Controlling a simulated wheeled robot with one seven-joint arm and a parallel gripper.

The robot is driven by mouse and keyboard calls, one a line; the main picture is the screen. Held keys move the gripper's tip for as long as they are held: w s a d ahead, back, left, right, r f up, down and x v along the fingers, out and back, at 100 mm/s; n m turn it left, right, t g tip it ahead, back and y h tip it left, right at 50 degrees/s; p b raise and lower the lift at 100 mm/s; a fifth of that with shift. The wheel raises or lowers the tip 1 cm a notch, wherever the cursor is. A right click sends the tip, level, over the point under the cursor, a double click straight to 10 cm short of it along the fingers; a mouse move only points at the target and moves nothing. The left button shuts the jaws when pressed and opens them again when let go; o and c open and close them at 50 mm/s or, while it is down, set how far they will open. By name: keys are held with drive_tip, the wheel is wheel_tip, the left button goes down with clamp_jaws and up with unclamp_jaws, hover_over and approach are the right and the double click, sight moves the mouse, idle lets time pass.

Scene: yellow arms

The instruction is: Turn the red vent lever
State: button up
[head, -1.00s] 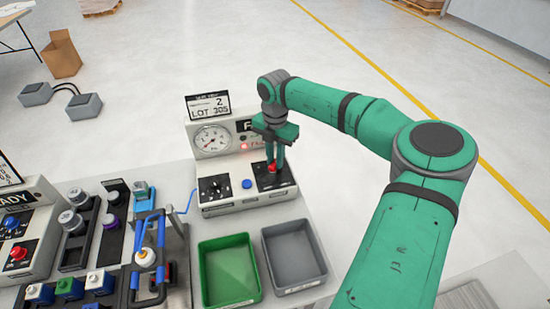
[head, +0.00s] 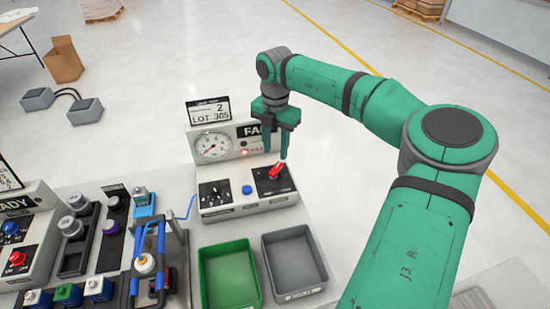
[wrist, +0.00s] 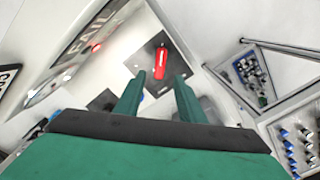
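The red vent lever (head: 276,171) sits on a black plate at the right of the white control box (head: 245,205). Its handle lies slanted, with the upper right end pointing away from the box's front. My gripper (head: 275,150) is above and behind the lever, open and empty, with its two green fingers spread apart. In the wrist view the lever (wrist: 160,68) shows just beyond and between the fingertips (wrist: 158,82), apart from them.
The box carries a gauge (head: 213,145), a black dial (head: 214,191) and a blue button (head: 247,189). A green bin (head: 203,275) and a grey bin (head: 322,262) stand in front. A blue-handled fixture (head: 160,240) stands at left.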

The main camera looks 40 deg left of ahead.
drive_tip(key=shift+r, duration=1.8)
drive_tip(key=shift+w, duration=0.1)
